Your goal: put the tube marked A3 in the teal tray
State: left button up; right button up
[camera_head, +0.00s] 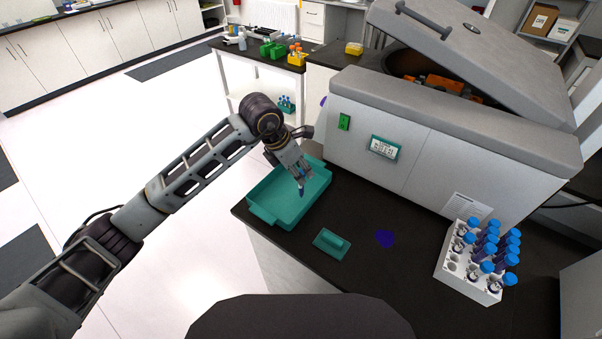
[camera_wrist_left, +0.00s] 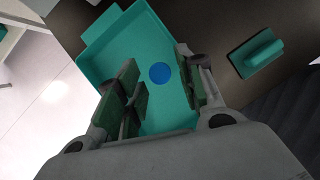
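The teal tray (camera_head: 262,212) sits at the left corner of the dark bench, and it also shows in the left wrist view (camera_wrist_left: 92,62). My left gripper (camera_head: 301,177) is low over the tray. In the wrist view its fingers (camera_wrist_left: 163,90) stand apart, with a gap on both sides of a round blue cap (camera_wrist_left: 160,73). The tube (camera_head: 301,190) with this cap appears upright just below the fingertips, over or in the tray; whether it touches the tray floor I cannot tell. Its marking is not readable. My right gripper is not in view.
A white rack (camera_head: 465,277) with several blue-capped tubes stands at the right. A teal block with a handle (camera_head: 332,243) lies right of the tray. A purple patch (camera_head: 385,238) is on the bench. A large machine with a raised lid (camera_head: 480,60) stands behind.

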pick_arm(q)
jog(key=b+v, duration=0.1)
jog(key=v, duration=0.8)
jog(key=shift+r+b, duration=0.35)
jog(key=shift+a, duration=0.1)
dwell(1.1)
